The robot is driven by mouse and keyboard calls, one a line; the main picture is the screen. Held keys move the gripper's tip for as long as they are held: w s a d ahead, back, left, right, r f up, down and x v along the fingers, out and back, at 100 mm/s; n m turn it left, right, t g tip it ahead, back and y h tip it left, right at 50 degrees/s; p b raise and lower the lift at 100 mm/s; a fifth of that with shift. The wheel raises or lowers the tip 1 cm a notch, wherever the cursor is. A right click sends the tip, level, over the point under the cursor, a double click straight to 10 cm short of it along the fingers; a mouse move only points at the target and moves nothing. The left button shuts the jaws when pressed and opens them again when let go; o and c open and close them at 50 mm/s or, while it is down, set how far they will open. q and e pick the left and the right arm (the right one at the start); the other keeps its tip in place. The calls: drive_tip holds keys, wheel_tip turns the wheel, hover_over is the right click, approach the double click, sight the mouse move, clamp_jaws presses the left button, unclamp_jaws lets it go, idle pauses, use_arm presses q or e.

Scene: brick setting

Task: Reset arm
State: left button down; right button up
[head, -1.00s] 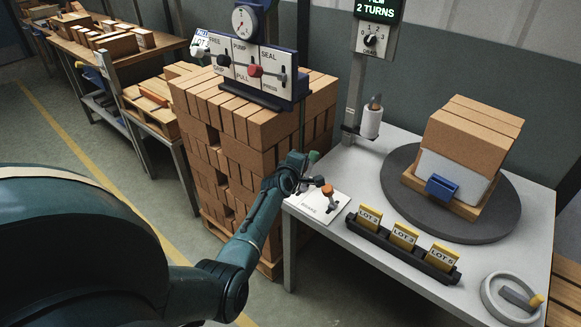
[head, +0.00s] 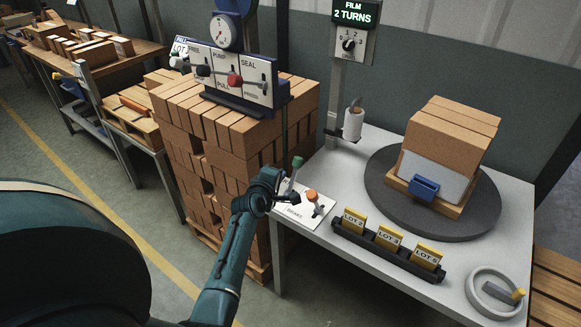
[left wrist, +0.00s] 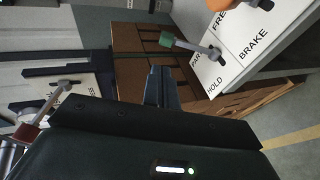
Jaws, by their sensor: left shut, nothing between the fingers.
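My left arm reaches in from the lower left in the head view. Its gripper (head: 292,198) is by the near left corner of the white table, close to the brake plate (head: 296,212). In the left wrist view the fingers (left wrist: 160,82) are together and empty. A green-knobbed lever (head: 297,163) stands just beyond the gripper; its knob also shows in the left wrist view (left wrist: 166,39), apart from the fingertips. An orange-knobbed lever (head: 312,196) stands right of the gripper. My right gripper is in neither view.
A brick stack (head: 228,150) carries a lever panel (head: 232,75) left of the table. Floor is clear at left.

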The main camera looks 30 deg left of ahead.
use_arm(q)
drive_tip(key=s+d+m+g+h, duration=0.1)
drive_tip(key=s+d+m+g, duration=0.35)
drive_tip(key=s, duration=0.75)
drive_tip(key=s+d+m+g+h, duration=0.1)
drive_tip(key=s+d+m+g, duration=0.1)
drive_tip(key=s+d+m, duration=0.65)
drive_tip(key=s+d+m+g+h, duration=0.1)
drive_tip(key=s+d+m+g, duration=0.25)
drive_tip(key=s+m, duration=0.75)
drive_tip(key=w+d+f+n+t+h, duration=0.2)
drive_tip(key=d+f+t, duration=0.3)
drive_tip(key=f, duration=0.5)
drive_tip(key=shift+t, duration=0.5)
drive_tip(key=shift+w, duration=0.1)
